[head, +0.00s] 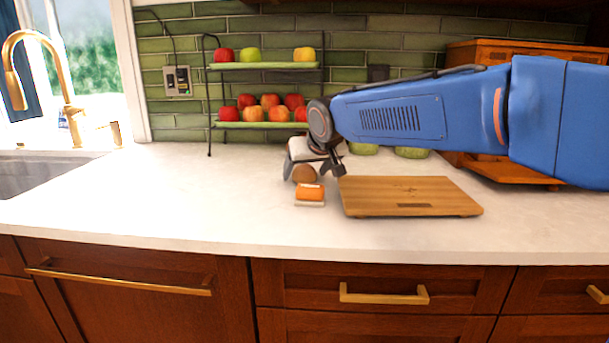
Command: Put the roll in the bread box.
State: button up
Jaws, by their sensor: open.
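A brown rounded thing, which looks like the roll (305,174), sits on the white counter left of centre. My gripper (314,172) is open and points down over it, with its fingers around or just behind it; I cannot tell whether they touch it. A wooden box, which looks like the bread box (478,52), stands at the back right against the green tiles. My blue arm hides most of its front. A wooden panel (520,174) shows low at its front below the arm; I cannot tell whether it is an opened door.
An orange block on a small pale base (310,194) lies just in front of the roll. A wooden cutting board (410,196) lies to the right. A two-tier rack (265,125) with several fruits stands behind. The counter's left part is clear, up to the sink (45,172).

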aim_at(306, 168)
jog(key=c, duration=1.2)
jog(key=shift+r, duration=0.1)
notch_tip(306, 168, up, 10)
jog(key=shift+f, duration=0.15)
jog(key=shift+s, duration=0.1)
